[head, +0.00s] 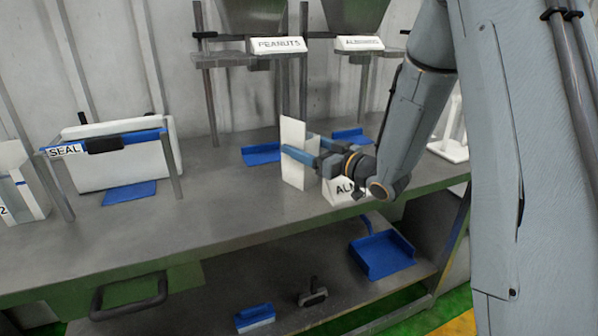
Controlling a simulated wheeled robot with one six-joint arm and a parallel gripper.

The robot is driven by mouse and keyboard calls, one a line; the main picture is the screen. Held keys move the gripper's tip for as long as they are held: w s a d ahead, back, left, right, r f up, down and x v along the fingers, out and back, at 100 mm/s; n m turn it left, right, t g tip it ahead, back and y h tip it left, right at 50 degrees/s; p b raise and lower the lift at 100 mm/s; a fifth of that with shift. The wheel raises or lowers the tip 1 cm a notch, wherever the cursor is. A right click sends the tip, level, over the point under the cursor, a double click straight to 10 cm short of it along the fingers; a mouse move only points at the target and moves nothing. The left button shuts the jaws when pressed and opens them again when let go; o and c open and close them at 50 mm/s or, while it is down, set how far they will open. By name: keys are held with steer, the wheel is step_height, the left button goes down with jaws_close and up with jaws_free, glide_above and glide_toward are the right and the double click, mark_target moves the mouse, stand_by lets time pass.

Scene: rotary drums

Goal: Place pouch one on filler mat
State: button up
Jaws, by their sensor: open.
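A tall white pouch (293,135) stands upright on the steel bench, in front of the filler hoppers. No number shows on the side facing me, so I cannot tell whether it is pouch one. My gripper (300,155) is open, with its blue fingers level at the pouch's right side and reaching to its face; I cannot tell whether they touch it. A blue mat (261,154) lies under the PEANUTS hopper (277,46), behind and left of the pouch. Another blue mat (350,135) lies under the second hopper (358,43), partly hidden by my arm.
A white block marked "ALM" (341,190) sits under my wrist. A blue scoop (382,255) lies on the lower shelf. The bench front is clear.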

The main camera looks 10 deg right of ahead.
steer(key=shift+x, duration=0.8)
steer(key=shift+c, duration=0.5)
steer(key=shift+r, duration=0.1)
steer(key=c, duration=1.6)
